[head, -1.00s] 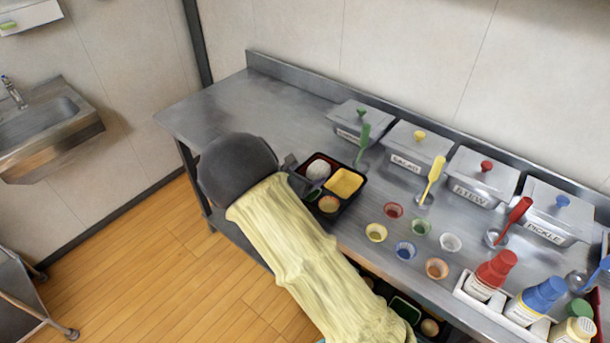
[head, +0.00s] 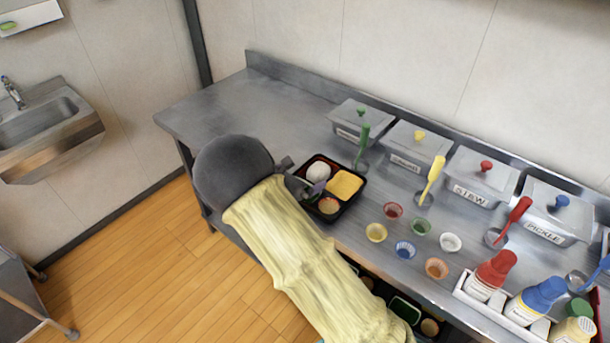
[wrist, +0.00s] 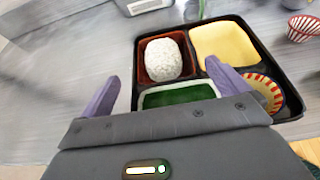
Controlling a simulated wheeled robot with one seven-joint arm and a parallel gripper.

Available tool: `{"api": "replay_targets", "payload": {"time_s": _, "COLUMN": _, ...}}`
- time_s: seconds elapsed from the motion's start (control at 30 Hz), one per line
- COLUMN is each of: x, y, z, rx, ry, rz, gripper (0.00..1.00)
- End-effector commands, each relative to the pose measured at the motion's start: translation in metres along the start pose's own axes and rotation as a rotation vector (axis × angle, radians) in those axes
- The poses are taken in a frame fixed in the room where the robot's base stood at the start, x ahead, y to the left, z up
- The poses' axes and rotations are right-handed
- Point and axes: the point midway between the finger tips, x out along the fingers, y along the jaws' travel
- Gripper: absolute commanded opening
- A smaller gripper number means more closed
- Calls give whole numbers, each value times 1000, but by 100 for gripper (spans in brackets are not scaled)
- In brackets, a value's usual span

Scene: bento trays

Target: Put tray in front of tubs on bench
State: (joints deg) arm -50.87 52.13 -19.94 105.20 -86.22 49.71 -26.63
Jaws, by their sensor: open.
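The black bento tray (head: 324,216) lies on the steel bench in front of the lidded tubs, nearest the left one (head: 357,120). In the wrist view the tray (wrist: 290,83) holds white rice, a yellow slab, a green filling and a striped cup. My gripper (wrist: 165,90) is open. Its purple fingers are apart at the tray's near left side, the right one over the green compartment and the left one outside the tray. In the head view my gripper (head: 308,188) is partly hidden behind my wrist.
More tubs (head: 480,175) run to the right along the wall, with coloured ladles before them. Several small cups (head: 405,250) stand right of the tray. A white bottle caddy (head: 490,315) is at the front right. The bench's left end (head: 235,105) is clear.

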Motion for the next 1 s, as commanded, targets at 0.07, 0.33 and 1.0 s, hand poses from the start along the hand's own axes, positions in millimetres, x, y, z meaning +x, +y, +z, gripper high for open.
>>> {"api": "replay_targets", "payload": {"time_s": 0.07, "x": -14, "y": 0, "z": 0, "rx": 1, "ry": 2, "rz": 2, "gripper": 100}}
{"api": "replay_targets", "payload": {"time_s": 0.33, "x": -68, "y": 1, "z": 0, "rx": 1, "ry": 1, "rz": 4, "gripper": 100}}
{"api": "replay_targets", "payload": {"time_s": 1.0, "x": -106, "y": -1, "z": 0, "rx": 0, "ry": 1, "rz": -2, "gripper": 100}}
